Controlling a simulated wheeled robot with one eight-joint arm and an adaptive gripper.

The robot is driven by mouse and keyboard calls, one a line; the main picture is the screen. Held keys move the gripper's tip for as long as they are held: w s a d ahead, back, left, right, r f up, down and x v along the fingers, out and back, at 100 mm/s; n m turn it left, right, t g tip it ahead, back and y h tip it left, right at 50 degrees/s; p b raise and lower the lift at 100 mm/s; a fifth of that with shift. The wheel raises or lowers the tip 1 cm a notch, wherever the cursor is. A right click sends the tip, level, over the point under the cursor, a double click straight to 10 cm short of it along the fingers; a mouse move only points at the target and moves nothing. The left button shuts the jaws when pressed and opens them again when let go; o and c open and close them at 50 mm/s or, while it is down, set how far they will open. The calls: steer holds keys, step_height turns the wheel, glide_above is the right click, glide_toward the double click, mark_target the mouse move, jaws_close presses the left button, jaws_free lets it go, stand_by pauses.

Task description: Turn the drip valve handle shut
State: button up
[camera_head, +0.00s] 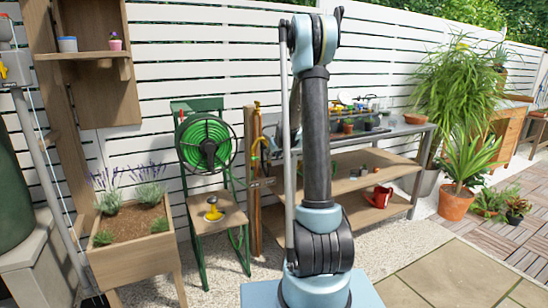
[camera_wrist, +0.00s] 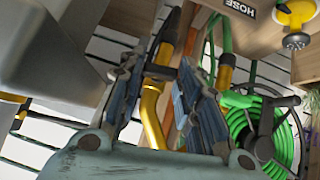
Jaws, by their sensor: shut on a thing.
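The wooden post (camera_head: 251,180) carries a brass pipe (camera_head: 257,113) and stands left of my arm in the head view. My gripper (camera_wrist: 160,75) has its two ribbed fingers on either side of a dark valve handle (camera_wrist: 160,71) in the wrist view. The handle sits across a yellow-brass pipe (camera_wrist: 151,106). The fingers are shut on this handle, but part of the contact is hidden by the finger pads. In the head view my arm hides most of the gripper and valve.
A green hose reel (camera_head: 204,143) stands close left of the post; it also shows in the wrist view (camera_wrist: 268,128). A yellow sprayer (camera_head: 213,209) rests on its wooden shelf. A planter box (camera_head: 135,250) stands further left. A workbench (camera_head: 375,135) is behind and right of my arm.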

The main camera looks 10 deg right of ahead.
steer(key=shift+d+m+y, duration=0.2)
steer(key=shift+m+y, duration=0.1)
steer(key=shift+y, duration=0.4)
steer(key=shift+w, duration=0.1)
steer(key=o, duration=1)
steer(key=shift+o, duration=0.2)
steer(key=shift+r, duration=0.1)
steer(key=v, duration=0.7)
steer(key=shift+s+r, duration=0.3)
